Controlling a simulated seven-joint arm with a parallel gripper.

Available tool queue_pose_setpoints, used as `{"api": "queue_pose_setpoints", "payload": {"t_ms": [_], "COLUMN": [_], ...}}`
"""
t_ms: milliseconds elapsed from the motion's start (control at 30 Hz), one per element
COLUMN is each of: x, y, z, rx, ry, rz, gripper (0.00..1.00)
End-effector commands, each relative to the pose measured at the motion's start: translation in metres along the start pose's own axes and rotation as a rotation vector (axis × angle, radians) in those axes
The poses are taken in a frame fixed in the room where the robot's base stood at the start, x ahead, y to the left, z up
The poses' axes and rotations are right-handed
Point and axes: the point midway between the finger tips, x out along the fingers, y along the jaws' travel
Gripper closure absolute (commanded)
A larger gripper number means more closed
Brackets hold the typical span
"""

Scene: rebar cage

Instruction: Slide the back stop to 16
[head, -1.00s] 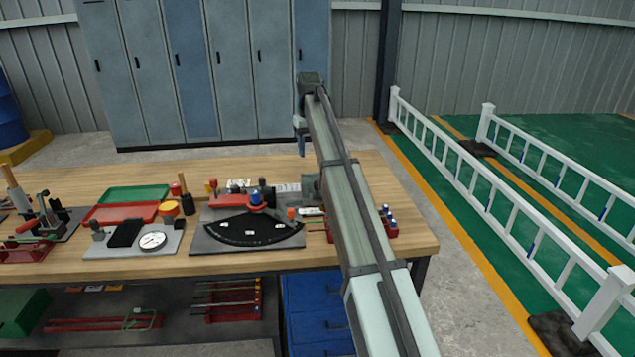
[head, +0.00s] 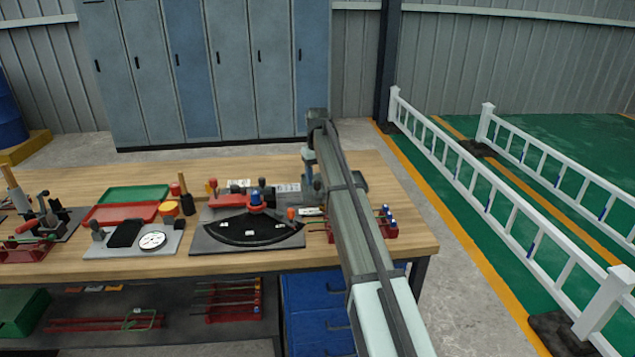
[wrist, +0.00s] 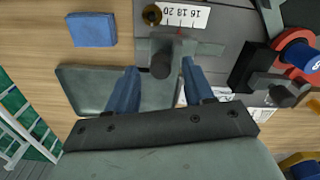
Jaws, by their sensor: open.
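The back stop (wrist: 208,48) is a grey block with a dark round knob (wrist: 160,66), lying across a grey plate in the wrist view. A white scale (wrist: 182,16) marked 16, 18 and 20 runs along its far side. A thin red mark shows at the block's edge near 18 and 20; its exact reading is too small to tell. My gripper (wrist: 160,68) is open, its blue fingers on either side of the knob, with gaps showing. In the head view my gripper (head: 309,178) is over the bending fixture's right rear, and the stop is mostly hidden.
The fixture's black angle dial (head: 245,232) and red-and-blue hub (head: 256,200) stand left of my gripper. A blue block (wrist: 92,30) lies on the bench nearby. A red rack (head: 390,228) stands right of the fixture.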

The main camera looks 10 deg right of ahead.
Motion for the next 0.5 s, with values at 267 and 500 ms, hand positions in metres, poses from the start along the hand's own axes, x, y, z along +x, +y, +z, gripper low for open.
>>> {"api": "queue_pose_setpoints", "payload": {"t_ms": [267, 500], "x": [0.020, 0.021], "y": [0.000, 0.000], "z": [0.000, 0.000], "rx": [0.000, 0.000], "ry": [0.001, 0.001], "rz": [0.000, 0.000], "gripper": [0.48, 0.48]}}
